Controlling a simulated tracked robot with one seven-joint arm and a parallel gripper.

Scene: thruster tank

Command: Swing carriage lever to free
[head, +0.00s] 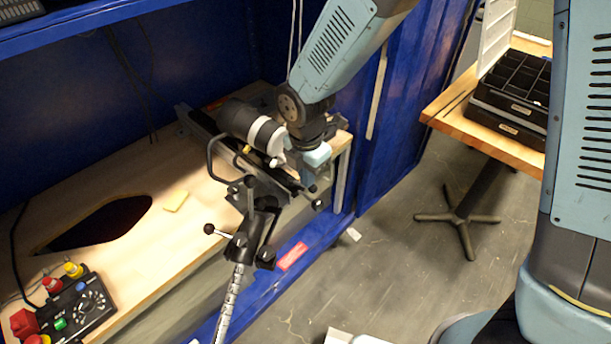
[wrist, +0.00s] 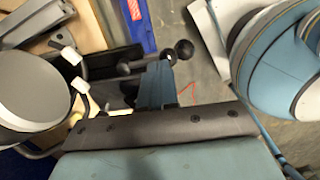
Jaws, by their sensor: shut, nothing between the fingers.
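A lever with a black ball knob (head: 318,205) sticks out at the near right end of the rail carriage (head: 285,182); I take it for the carriage lever. In the wrist view its black ball (wrist: 184,48) stands just beyond my fingertips. My gripper (head: 309,181) points down over this end of the carriage, close to the lever. In the wrist view my gripper (wrist: 158,66) is shut and empty, its fingertips beside the lever's shaft. I cannot tell whether they touch. The fingers hide part of the shaft.
A black cylinder with a white band (head: 262,133) lies close left of my gripper. A clamp with another ball-ended lever (head: 209,229) stands nearer. A control box (head: 75,305) sits at lower left of the bench. Open floor lies right of the bench.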

